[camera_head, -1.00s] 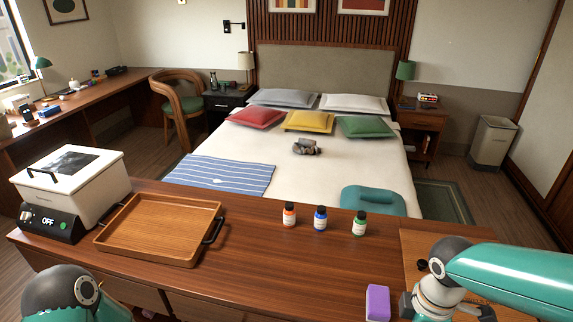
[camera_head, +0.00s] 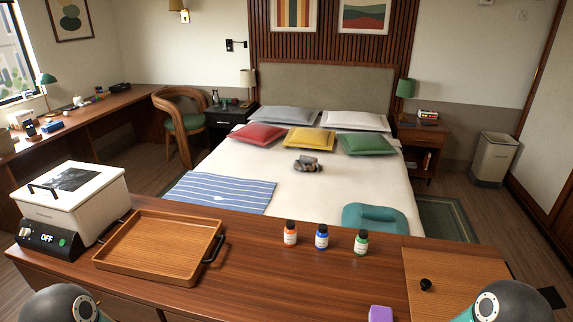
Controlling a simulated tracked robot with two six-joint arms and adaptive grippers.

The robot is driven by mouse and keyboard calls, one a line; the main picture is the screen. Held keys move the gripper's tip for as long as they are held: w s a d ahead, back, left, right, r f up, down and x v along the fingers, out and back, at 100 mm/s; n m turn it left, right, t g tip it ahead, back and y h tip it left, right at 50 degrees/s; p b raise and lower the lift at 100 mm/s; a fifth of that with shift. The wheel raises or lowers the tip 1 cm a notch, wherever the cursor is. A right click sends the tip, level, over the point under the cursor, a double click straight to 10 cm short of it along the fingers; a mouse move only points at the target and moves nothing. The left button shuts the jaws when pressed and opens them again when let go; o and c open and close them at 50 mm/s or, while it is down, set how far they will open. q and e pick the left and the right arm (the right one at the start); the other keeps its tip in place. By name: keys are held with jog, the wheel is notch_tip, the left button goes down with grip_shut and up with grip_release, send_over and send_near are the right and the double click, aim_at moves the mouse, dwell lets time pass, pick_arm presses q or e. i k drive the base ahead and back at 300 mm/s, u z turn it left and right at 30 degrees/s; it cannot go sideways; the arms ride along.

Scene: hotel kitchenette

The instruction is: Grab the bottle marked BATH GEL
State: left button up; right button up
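Three small bottles with dark caps stand upright in a row on the wooden counter: an orange bottle (camera_head: 290,234), a blue bottle (camera_head: 321,238) and a green bottle (camera_head: 361,243). Each has a pale label, too small to read, so I cannot tell which is marked BATH GEL. Neither gripper is in view. Only a rounded dark joint of each of my arms shows at the bottom corners, well short of the bottles.
A wooden tray (camera_head: 211,253) and a white cooker (camera_head: 110,205) marked OFF stand left on the counter (camera_head: 260,290). A purple block (camera_head: 380,314) lies at the front edge. A wooden board (camera_head: 450,262) with a dark knob is right. The counter around the bottles is clear.

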aim_at(321, 235)
jog(key=u, duration=1)
jog(key=k, duration=0.45)
jog(key=z, duration=0.4)
